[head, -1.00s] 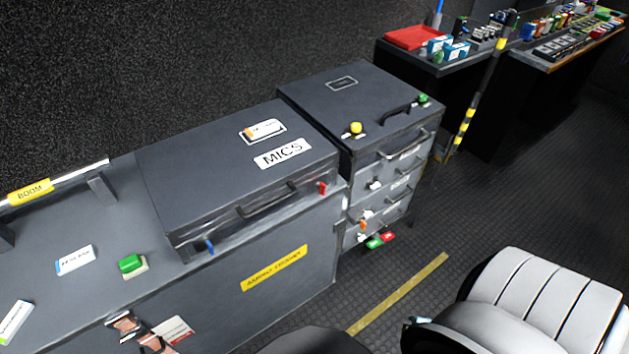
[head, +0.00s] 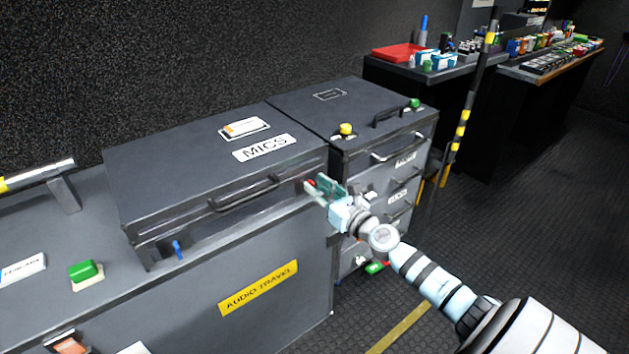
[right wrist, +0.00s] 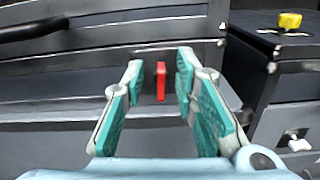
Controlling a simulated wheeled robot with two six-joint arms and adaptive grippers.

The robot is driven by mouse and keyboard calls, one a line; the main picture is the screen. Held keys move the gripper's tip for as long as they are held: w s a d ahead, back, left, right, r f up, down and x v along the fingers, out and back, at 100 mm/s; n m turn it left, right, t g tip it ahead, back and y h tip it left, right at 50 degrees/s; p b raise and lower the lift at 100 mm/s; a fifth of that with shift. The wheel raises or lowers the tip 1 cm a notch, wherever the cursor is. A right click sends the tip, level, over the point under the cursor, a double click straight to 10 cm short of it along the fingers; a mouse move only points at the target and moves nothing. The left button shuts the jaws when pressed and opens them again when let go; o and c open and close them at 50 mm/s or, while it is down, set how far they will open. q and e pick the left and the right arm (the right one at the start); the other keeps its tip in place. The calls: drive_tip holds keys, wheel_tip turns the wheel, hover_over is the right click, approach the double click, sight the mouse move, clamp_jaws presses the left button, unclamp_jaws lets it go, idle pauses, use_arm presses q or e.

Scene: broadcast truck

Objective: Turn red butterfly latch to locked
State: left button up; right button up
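The red butterfly latch (right wrist: 161,80) is on the front face of the dark MICS case (head: 215,165), near its right end. In the right wrist view it stands upright, between and beyond the two finger pads. In the head view it is mostly hidden, with a bit of red (head: 311,183) at the fingertips. My right gripper (head: 318,190) is open in front of the latch, with its teal-padded fingers on either side in the wrist view (right wrist: 158,75). I cannot tell whether a finger touches it. A blue latch (head: 178,250) hangs at the case's left end. My left gripper is not in view.
The case handle (head: 245,194) lies left of my right gripper. A drawer cabinet (head: 350,110) with a yellow knob (head: 346,129) and green knob (head: 414,104) stands close on the right. A striped pole (head: 460,130) stands farther right. The floor at right is clear.

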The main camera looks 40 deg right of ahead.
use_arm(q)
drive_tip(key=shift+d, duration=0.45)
use_arm(e)
drive_tip(key=shift+w+d+f, duration=0.1)
drive_tip(key=shift+w+f, duration=0.05)
drive_tip(key=shift+w, duration=0.8)
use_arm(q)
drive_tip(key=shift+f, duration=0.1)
use_arm(e)
drive_tip(key=c, duration=0.6)
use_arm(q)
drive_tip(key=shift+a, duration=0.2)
use_arm(e)
clamp_jaws()
